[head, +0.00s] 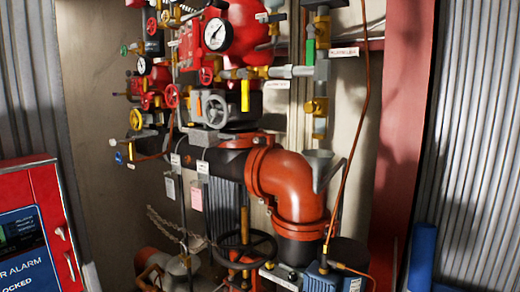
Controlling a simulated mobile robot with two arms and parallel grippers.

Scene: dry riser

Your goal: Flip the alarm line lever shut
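Several small valve levers show on the pipework in the head view. A yellow lever (245,95) hangs down below a brass fitting. A green lever (310,52) stands upright along the grey vertical pipe at the upper right. White tags (344,52) and (275,86) sit beside these fittings, but their print is too small to read surely. I cannot tell for certain which lever is the alarm line lever. Neither of my grippers is in view, and nothing touches the levers.
A black handwheel (245,250) and a blue box (330,278) are low down. A red alarm cabinet (45,190) stands left, a red column (402,130) right. Thin copper tubing (362,110) hangs in front.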

